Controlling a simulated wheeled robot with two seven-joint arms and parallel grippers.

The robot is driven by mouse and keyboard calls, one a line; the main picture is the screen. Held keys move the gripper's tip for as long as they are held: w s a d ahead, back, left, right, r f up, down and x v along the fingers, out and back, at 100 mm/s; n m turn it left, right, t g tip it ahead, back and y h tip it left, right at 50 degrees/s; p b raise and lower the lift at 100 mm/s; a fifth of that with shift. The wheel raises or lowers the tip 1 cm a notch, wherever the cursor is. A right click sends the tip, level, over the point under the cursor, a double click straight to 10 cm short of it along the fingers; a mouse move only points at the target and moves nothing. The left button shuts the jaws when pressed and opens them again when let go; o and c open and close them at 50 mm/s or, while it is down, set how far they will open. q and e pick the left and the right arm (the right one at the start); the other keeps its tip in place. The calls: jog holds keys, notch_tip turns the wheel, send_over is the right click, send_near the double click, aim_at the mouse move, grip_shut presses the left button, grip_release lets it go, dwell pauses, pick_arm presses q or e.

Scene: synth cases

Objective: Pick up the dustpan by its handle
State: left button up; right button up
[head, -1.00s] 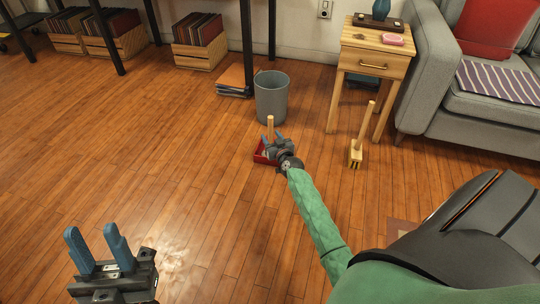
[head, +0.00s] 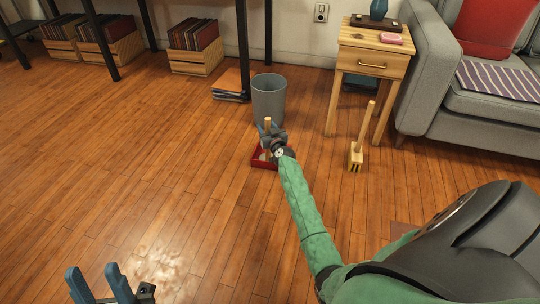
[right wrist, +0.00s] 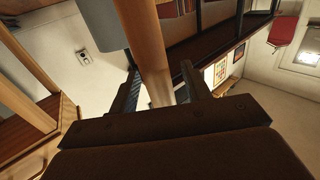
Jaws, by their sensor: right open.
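The red dustpan (head: 257,161) lies on the wooden floor in front of a grey bin, its wooden handle (head: 267,126) standing upright. My right gripper (head: 270,131) is at the handle, above the pan, and hides part of both. In the right wrist view the handle (right wrist: 150,50) runs between the two fingers of my right gripper (right wrist: 160,88), which are open with a gap visible beside the handle. My left gripper (head: 98,283) is open and empty at the bottom left, far from the dustpan and partly cut off by the picture edge.
The grey bin (head: 269,98) stands just behind the dustpan. A hand brush (head: 356,158) stands upright to the right, near a wooden side table (head: 374,57). A grey sofa (head: 480,115) is at the right. The floor at the left is clear.

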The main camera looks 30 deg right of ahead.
jog(key=shift+w+d, duration=0.1)
jog(key=shift+w, duration=0.4)
jog(key=shift+c, duration=0.2)
grip_shut()
jog(key=shift+r, duration=0.1)
